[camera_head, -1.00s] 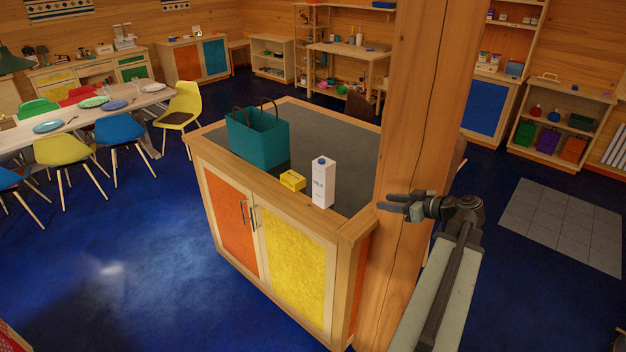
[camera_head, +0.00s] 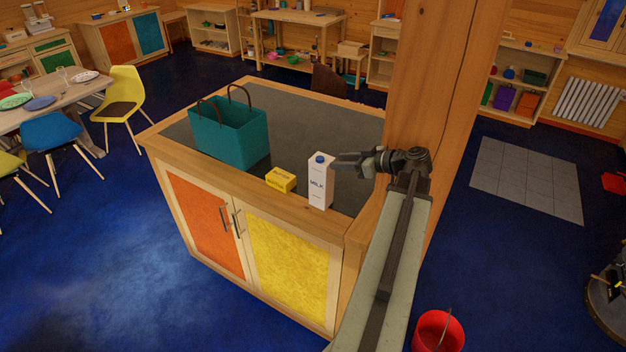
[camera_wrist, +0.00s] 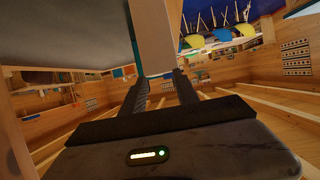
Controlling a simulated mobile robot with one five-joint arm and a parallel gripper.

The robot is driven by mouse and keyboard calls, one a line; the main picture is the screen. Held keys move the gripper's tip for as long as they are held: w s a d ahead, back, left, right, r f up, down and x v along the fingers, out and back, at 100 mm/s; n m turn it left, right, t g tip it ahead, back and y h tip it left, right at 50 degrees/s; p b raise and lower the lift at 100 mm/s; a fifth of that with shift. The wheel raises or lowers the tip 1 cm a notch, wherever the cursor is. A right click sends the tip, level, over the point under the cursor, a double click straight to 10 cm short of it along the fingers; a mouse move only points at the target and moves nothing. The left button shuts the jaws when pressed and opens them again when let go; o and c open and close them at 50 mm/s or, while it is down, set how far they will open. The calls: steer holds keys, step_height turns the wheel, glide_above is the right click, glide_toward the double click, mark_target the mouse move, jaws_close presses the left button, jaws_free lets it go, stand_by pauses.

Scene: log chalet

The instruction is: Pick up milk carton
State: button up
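The white milk carton (camera_head: 318,186) with a blue cap stands upright on the dark top of the counter (camera_head: 345,130), near its front edge. My gripper (camera_head: 338,163) is at the carton's right side, near its upper part, pointing left. In the wrist view the two fingers (camera_wrist: 160,80) are spread apart, and the pale carton (camera_wrist: 152,35) shows just ahead of and between their tips. I cannot tell whether a finger touches it. My gripper is open and empty.
A small yellow box (camera_head: 281,179) stands just left of the carton, and a teal bag (camera_head: 232,138) with handles is farther left. A thick wooden post (camera_head: 440,75) rises behind my arm. A red bucket (camera_head: 437,330) is on the floor at lower right.

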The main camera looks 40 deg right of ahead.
mark_target(322, 162)
steer(key=o, duration=1)
steer(key=shift+w+a, duration=0.1)
steer(key=shift+w, duration=0.05)
steer(key=shift+c, duration=0.2)
steer(key=b+x, duration=0.3)
steer(key=x, duration=0.4)
steer(key=shift+w+a+f, duration=0.15)
steer(key=shift+w+f, duration=0.1)
steer(key=shift+f, duration=0.1)
steer(key=shift+s+r, duration=0.1)
steer(key=shift+r, duration=0.05)
